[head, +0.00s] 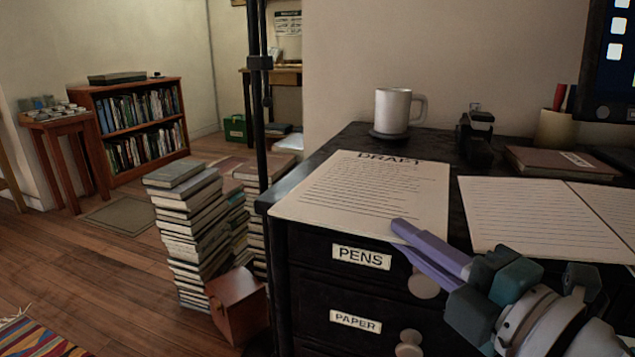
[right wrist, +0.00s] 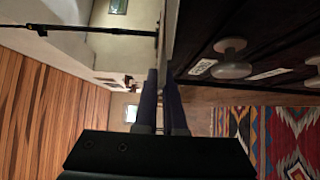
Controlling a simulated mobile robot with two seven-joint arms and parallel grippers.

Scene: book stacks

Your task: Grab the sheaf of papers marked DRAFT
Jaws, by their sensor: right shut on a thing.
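The sheaf of papers marked DRAFT (head: 365,190) lies on the black desk, its front edge at the desk's front edge. The heading is at its far end, with lines of print below. My right gripper (head: 402,236) has purple fingers and comes in from the lower right. It is shut on the front right edge of the sheaf. In the right wrist view, the two fingers (right wrist: 161,85) reach up close together at the desk edge; the sheaf between them is hard to make out. My left gripper is not in view.
The black desk (head: 445,170) has drawers labelled PENS (head: 361,257) and PAPER (head: 355,321). A white mug (head: 393,108) on a coaster, a stapler-like black object (head: 476,128), a brown book (head: 560,163) and an open lined notebook (head: 540,215) are on top. Book stacks (head: 190,235) stand left.

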